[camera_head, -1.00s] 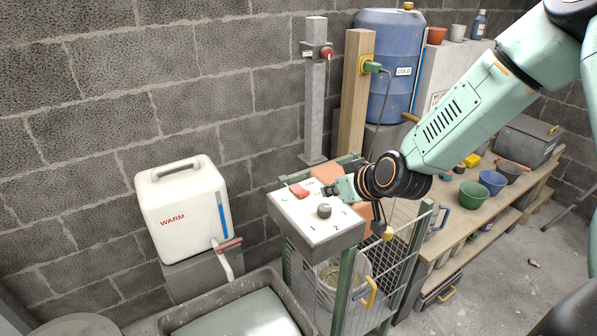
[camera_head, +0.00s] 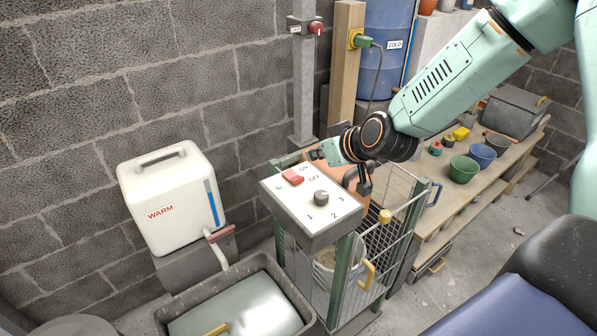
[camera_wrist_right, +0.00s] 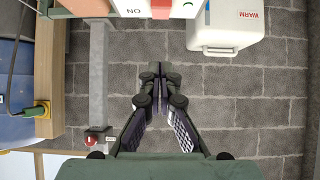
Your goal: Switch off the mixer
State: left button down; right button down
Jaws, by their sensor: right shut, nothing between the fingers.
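The control box (camera_head: 312,231) sits on top of a green-posted wire cage (camera_head: 391,226). Its white sloping top carries a red rocker switch (camera_head: 292,177) beside ON and OFF lettering, and a dark knob (camera_head: 321,198) among the numbers 1, 2 and 3. I cannot tell which way the rocker is tipped. My right gripper (camera_head: 316,155) is shut and empty, just beyond the back edge of the panel and apart from the switch. In the right wrist view its closed fingers (camera_wrist_right: 155,76) point toward the box, whose red switch (camera_wrist_right: 161,9) shows at the top edge. My left gripper is not in view.
A white WARM container (camera_head: 165,200) stands left of the box, above a grey tub (camera_head: 255,262). A grey post with a red switch (camera_head: 316,27) and a wooden post (camera_head: 345,75) stand behind. A bench with pots (camera_head: 463,169) is at right.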

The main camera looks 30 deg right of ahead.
jog(key=b, duration=0.1)
send_over(294, 178)
jog(key=f, duration=0.5)
jog(key=shift+s+d+f, duration=0.25)
jog(key=shift+s+f, duration=0.1)
jog(key=shift+s, duration=0.05)
jog(key=shift+s+a+f, duration=0.1)
jog(key=shift+s+f, duration=0.15)
jog(key=shift+f, duration=0.4)
jog(key=shift+s+f, duration=0.25)
jog(key=shift+f, duration=0.35)
jog(key=shift+s+f+p, duration=0.2)
jog(key=shift+f+p, duration=0.1)
jog(key=shift+f, duration=0.15)
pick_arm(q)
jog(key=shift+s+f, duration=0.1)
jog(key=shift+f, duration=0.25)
pick_arm(e)
jog(key=shift+w+f, duration=0.15)
jog(key=shift+f, duration=0.1)
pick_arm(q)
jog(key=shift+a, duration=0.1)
